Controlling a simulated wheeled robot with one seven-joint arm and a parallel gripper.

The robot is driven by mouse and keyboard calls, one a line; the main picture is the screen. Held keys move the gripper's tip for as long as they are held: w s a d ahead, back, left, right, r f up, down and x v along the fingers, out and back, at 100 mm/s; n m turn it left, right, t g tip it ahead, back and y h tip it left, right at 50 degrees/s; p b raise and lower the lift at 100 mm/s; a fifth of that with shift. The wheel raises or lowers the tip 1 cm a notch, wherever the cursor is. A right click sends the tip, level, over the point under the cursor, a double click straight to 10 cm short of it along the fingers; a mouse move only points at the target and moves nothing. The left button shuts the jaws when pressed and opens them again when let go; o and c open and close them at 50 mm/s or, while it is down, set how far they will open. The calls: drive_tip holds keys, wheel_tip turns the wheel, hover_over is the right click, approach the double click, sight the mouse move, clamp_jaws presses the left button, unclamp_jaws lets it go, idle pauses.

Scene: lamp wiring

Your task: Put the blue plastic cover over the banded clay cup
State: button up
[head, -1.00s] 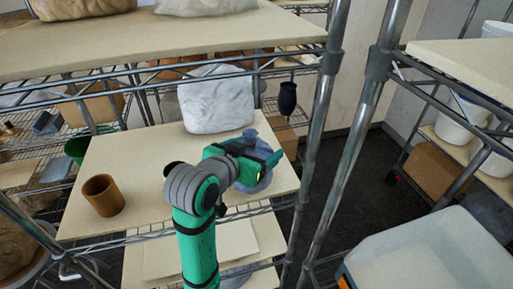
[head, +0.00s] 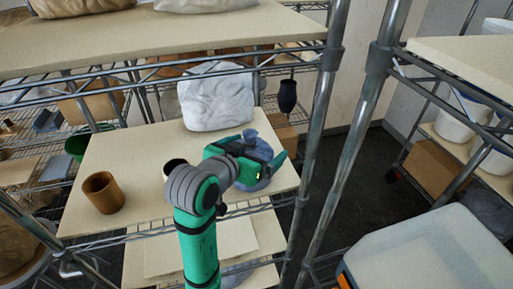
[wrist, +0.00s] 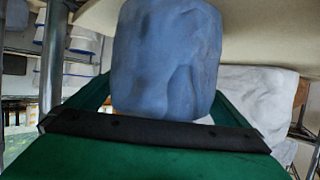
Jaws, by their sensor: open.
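The blue plastic cover (head: 249,135) stands on the right part of the middle shelf, partly hidden by my gripper (head: 262,160). In the wrist view the wrinkled blue cover (wrist: 166,60) fills the space between the fingers of my gripper (wrist: 165,105), which is open around it. A brown cup (head: 103,194) stands upright and uncovered at the shelf's left. A second cup (head: 174,163) with a pale rim is mostly hidden behind my arm. I cannot make out clear bands on either cup.
A white plastic-wrapped block (head: 216,97) stands at the back of the shelf board (head: 140,145). Another shelf board (head: 150,38) lies above it. Metal rack posts (head: 322,130) rise just right of my gripper. The board between the brown cup and the block is clear.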

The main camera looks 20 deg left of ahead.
drive_tip(key=v, duration=1)
drive_tip(key=shift+s, duration=0.35)
